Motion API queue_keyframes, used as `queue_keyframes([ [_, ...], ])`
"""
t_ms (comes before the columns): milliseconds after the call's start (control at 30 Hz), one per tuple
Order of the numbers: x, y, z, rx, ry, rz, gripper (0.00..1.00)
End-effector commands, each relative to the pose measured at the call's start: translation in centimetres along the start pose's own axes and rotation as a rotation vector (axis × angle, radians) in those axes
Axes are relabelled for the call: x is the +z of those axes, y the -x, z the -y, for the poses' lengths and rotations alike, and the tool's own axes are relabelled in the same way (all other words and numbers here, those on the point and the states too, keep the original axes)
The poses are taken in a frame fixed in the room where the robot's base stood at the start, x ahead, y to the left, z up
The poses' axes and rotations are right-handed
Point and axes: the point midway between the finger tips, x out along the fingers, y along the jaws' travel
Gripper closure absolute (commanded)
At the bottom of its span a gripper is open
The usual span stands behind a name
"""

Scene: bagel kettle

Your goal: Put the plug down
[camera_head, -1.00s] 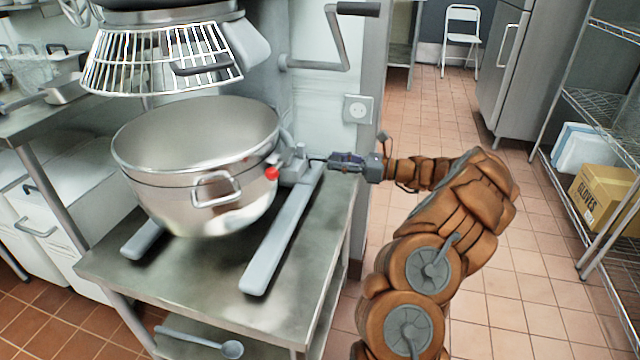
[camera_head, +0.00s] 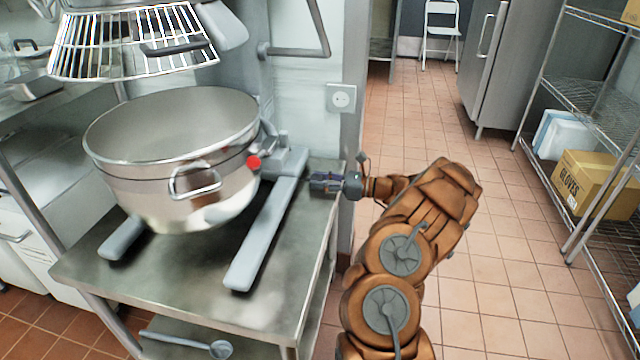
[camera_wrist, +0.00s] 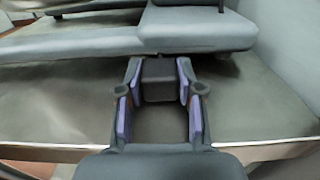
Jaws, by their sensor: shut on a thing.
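My gripper (camera_head: 325,182) is low over the right back part of the steel table, beside the mixer's grey foot. In the wrist view, its fingers (camera_wrist: 158,82) are closed on a dark grey, blocky plug (camera_wrist: 158,88), which sits between the purple-lined fingertips. The plug is close to the table top; I cannot tell whether it touches. The head view does not show the plug clearly, as the fingers cover it. A white wall socket (camera_head: 341,98) is above and behind my gripper, with nothing in it.
The steel table (camera_head: 190,275) carries a mixer with a large steel bowl (camera_head: 170,160) and long grey feet (camera_head: 262,240). A bare strip of table lies right of the feet. A wire shelf with a cardboard box (camera_head: 590,182) stands at right; open tiled floor is between.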

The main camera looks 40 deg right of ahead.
Motion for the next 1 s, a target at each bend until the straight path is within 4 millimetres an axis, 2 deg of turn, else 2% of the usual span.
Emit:
queue_keyframes([
  [167,-0.2,0.0,0.0,0.000,-0.001,-0.005,1.00],
  [200,-0.2,0.0,0.0,0.000,-0.001,-0.005,0.59],
  [400,-0.2,0.0,0.0,0.000,-0.001,-0.004,0.39],
  [767,-0.1,0.1,0.0,-0.001,-0.001,-0.004,0.38],
  [1000,0.1,2.0,0.1,-0.005,0.001,-0.004,0.38],
])
